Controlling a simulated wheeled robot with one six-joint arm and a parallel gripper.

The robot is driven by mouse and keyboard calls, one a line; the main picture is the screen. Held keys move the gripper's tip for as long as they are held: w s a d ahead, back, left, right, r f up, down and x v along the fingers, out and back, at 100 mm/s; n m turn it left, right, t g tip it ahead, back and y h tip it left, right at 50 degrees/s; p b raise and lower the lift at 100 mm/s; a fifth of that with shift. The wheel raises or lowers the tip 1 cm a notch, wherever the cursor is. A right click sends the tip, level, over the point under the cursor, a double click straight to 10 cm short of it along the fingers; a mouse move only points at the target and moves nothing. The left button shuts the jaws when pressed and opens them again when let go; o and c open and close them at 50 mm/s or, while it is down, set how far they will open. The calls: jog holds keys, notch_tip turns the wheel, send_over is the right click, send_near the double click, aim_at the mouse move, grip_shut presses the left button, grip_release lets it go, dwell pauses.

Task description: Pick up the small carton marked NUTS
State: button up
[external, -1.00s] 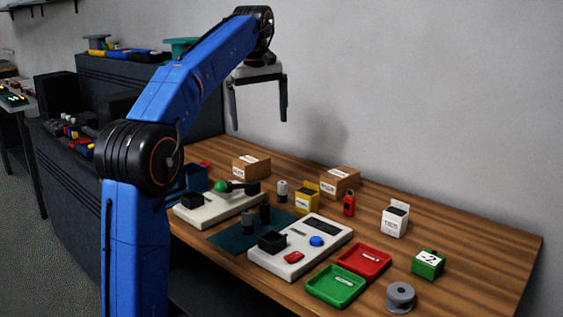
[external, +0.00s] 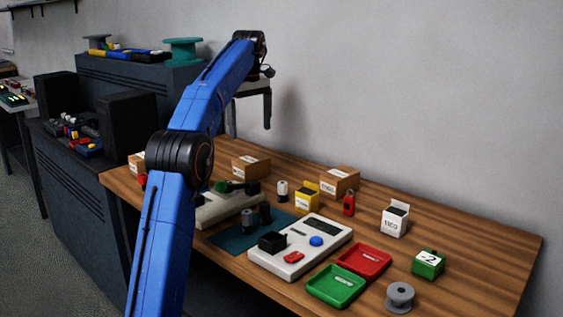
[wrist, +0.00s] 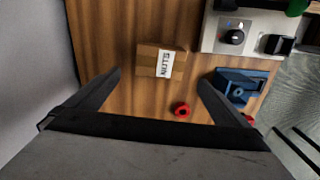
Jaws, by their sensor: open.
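The small brown carton marked NUTS (wrist: 148,62) lies on the wooden table in the wrist view, its white label facing right. It appears to be the brown carton (external: 250,168) near the wall in the external view, where its label is too small to read surely. My gripper (external: 250,130) is open and empty, raised above the table near the wall. In the wrist view the open fingers (wrist: 159,78) point toward the carton, which shows between and beyond their tips. Nothing is between the fingers.
A blue bin (wrist: 238,86) and a red ring-shaped object (wrist: 181,109) lie near the carton. A white device with a black knob (wrist: 232,37) stands above the bin in the wrist view. Other cartons (external: 340,182) stand along the wall. The wall (wrist: 32,60) is close on the left.

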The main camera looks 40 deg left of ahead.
aim_at(252, 158)
jog(key=shift+d+f, duration=0.1)
jog(key=shift+f, duration=5.95)
jog(key=c, duration=1)
